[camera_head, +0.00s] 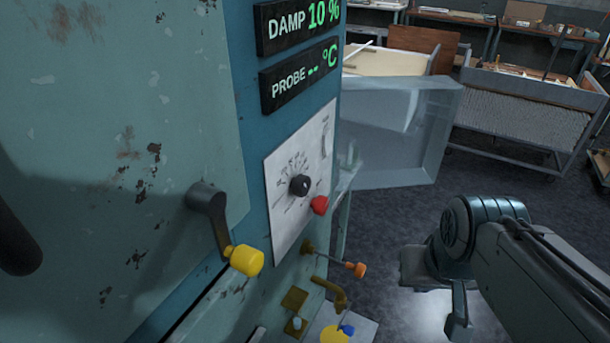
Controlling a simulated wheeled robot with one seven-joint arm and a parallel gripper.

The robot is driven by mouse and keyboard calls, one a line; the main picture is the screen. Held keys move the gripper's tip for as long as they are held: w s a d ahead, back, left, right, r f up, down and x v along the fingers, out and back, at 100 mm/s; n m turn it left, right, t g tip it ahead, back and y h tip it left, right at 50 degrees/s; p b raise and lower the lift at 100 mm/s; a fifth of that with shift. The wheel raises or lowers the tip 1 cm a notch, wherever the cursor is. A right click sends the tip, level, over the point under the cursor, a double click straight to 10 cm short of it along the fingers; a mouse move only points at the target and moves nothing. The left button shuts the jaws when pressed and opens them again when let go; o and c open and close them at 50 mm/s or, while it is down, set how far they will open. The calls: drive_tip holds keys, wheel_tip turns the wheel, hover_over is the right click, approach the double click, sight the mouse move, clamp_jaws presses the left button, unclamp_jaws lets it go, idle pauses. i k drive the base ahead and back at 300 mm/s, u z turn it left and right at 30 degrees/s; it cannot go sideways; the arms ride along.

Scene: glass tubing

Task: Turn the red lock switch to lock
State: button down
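The red lock switch (320,205) is a small red knob at the lower right edge of a white dial plate (283,205) on the machine's front. A black round dial (300,185) sits just left of it on the same plate. My gripper (433,300) is at the lower right, in front of the machine and clear of the switch. Its two fingers look spread, with floor showing between them and nothing held. The markings beside the switch are too small to read.
A black lever with a yellow knob (246,260) sticks out at the left. Below the plate are an orange-tipped lever (356,269) and a brass handle (331,291). A clear panel (400,135) stands behind. Display boxes (299,78) are above. Floor right of the machine is open.

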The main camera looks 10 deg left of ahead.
sight(319, 205)
drive_tip(key=u, duration=0.05)
drive_tip(key=k, duration=0.5)
drive_tip(key=z, duration=1.3)
drive_tip(key=i, duration=0.75)
drive_tip(key=u, duration=1.8)
